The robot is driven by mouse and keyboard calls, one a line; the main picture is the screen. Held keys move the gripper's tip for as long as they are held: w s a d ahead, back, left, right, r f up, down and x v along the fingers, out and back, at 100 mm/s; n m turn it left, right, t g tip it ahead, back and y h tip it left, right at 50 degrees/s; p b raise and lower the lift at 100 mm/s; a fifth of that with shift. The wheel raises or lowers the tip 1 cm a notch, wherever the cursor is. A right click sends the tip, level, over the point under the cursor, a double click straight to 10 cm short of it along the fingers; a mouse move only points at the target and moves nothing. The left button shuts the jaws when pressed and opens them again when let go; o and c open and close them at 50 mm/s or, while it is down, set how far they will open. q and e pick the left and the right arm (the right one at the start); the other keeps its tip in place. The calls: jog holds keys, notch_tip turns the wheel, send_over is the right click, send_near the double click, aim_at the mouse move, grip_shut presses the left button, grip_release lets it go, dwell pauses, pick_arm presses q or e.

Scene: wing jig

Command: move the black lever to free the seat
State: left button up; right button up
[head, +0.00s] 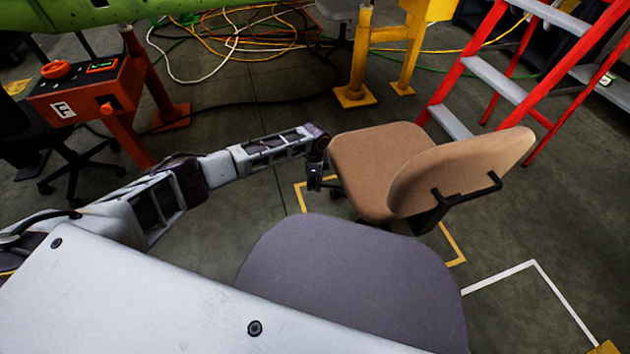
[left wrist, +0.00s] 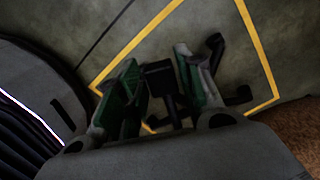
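The chair has a tan seat (head: 375,160) and a tan backrest (head: 465,170) on a black bracket; it stands in front of me, right of centre. My left gripper (head: 315,178) is at the left edge of the seat, pointing down. In the left wrist view my left gripper (left wrist: 163,88) has its two fingers apart. A black piece, apparently the lever (left wrist: 158,76), shows between the fingers; I cannot tell whether they touch it. The lever cannot be made out in the head view. My right gripper is not in view.
Yellow floor tape (head: 453,243) partly frames the chair. A red ladder (head: 497,80) stands behind it on the right, and a yellow stand (head: 360,60) at the back. A red control box (head: 88,95) is at left. Cables (head: 250,40) lie on the far floor.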

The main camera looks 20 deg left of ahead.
pick_arm(q)
grip_shut()
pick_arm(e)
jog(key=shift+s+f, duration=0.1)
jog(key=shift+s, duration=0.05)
